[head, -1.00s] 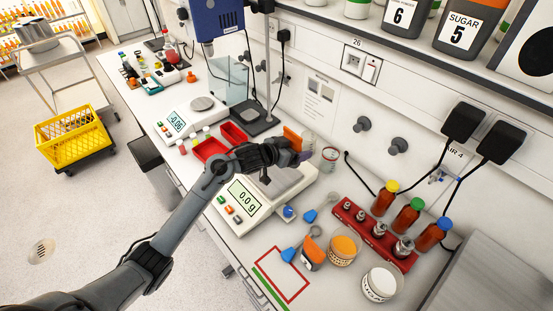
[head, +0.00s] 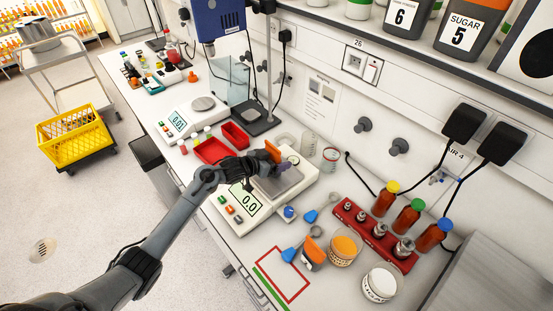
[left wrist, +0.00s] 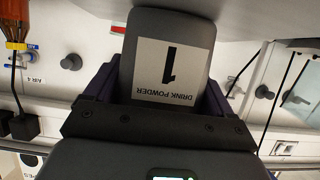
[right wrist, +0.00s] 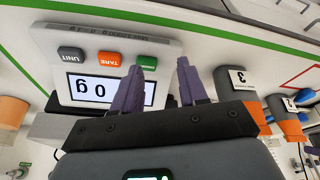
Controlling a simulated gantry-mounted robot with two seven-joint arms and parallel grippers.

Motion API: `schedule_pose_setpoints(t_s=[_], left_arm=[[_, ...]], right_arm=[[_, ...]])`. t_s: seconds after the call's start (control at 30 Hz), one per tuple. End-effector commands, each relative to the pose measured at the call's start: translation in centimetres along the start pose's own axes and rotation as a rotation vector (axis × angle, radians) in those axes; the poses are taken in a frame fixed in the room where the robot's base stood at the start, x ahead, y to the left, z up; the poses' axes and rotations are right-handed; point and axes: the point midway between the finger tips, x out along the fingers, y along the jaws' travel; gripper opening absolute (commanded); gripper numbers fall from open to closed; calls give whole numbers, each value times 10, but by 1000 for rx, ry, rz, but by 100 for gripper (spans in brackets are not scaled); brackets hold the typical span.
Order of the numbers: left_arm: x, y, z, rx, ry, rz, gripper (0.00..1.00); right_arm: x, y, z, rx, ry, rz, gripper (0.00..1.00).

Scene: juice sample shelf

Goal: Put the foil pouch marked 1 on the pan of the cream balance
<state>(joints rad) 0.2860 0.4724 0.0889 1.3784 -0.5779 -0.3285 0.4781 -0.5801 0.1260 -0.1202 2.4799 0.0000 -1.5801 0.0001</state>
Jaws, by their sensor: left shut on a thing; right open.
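The foil pouch marked 1 (left wrist: 172,30) is grey, with a white "DRINK POWDER 1" label. My left gripper (head: 277,163) is shut on it; the pouch's orange end (head: 272,151) shows in the head view, above the far-left part of the cream balance's pan. The cream balance (head: 236,218) has a square grey pan (head: 283,184) and reads 0.0. I cannot tell whether the pouch touches the pan.
A pouch marked 3 (right wrist: 240,82) lies right of the balance. Nearby are an orange-filled dish (head: 345,247), a white dish (head: 380,284) and a red rack of weights (head: 372,232). Red trays (head: 211,150) and a second balance (head: 187,119) lie to the left.

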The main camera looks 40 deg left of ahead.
Motion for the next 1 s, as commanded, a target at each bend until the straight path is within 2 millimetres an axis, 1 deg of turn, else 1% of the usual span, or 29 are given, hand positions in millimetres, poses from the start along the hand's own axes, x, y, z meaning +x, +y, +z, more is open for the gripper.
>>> schedule_pose_setpoints(t_s=[0.23, 0.37, 0.4, 0.47, 0.5, 0.7, 0.8, 0.87, 1.0], left_arm=[[0, 0, -1, 1, 3, 0, 43], [2, 0, 2, 1, 2, 0, 43], [1, 0, 3, 1, 0, 0, 88], [1, 0, 3, 1, 0, 0, 97], [1, 0, 3, 1, 0, 0, 100], [1, 0, 2, 1, 0, 0, 100], [0, 0, -1, 1, 1, 0, 100], [-4, 0, 0, 1, -1, 0, 100], [-22, 0, 1, 2, -1, 0, 100]], right_arm=[[0, 0, 0, 2, 1, -1, 43], [1, -1, 0, 4, 1, -3, 43], [1, -1, 0, 5, 1, -3, 43], [1, -1, 0, 6, 1, -4, 43], [1, -2, 0, 7, 1, -5, 43], [0, -2, -1, 9, 2, -7, 43], [-1, -2, -1, 9, 2, -7, 43], [-1, -2, -1, 9, 2, -7, 43], [-3, -2, -2, 9, 2, -7, 43]])
